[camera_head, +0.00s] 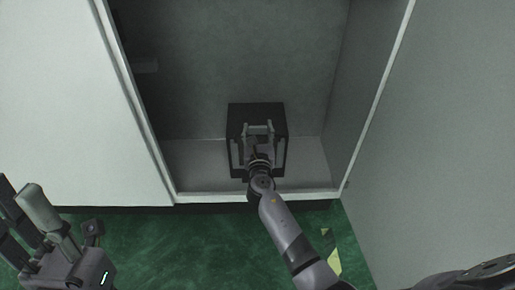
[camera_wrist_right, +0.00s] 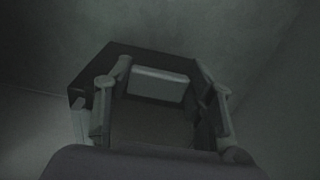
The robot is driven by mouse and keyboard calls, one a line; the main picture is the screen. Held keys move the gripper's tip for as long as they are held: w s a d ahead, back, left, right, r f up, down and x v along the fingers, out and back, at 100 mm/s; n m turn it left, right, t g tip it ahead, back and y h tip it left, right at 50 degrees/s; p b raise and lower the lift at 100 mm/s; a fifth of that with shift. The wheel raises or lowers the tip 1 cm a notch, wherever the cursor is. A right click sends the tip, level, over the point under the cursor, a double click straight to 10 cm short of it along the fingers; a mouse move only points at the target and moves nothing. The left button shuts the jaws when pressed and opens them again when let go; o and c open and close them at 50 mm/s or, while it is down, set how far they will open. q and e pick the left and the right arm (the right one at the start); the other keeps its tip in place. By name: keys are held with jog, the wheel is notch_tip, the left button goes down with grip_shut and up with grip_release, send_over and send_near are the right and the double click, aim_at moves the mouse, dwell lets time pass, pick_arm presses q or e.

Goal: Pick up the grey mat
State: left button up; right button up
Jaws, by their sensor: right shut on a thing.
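No flat mat is plain to see. A dark grey, box-like thing (camera_head: 272,112) stands on the cabinet floor; I cannot tell whether it is the grey mat. My right gripper (camera_head: 258,138) reaches in over it, with its fingers spread wide and shut on it. In the right wrist view the dark thing (camera_wrist_right: 130,55) shows behind and between the fingers of the right gripper (camera_wrist_right: 164,95), with a paler grey bar (camera_wrist_right: 160,83) across it. The exact contact is too dim to see. My left gripper (camera_head: 38,222) is at the lower left, outside the cabinet, its opening unclear.
The cabinet floor (camera_head: 310,168) is bare on both sides of the dark thing. White panels stand left (camera_head: 75,100) and right (camera_head: 440,110) of the opening. A front edge (camera_head: 215,197) runs below it. The floor outside is green (camera_head: 180,245), with a yellow mark (camera_head: 334,262).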

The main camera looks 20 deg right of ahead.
jog(key=c, duration=0.9)
jog(key=shift+c, duration=0.2)
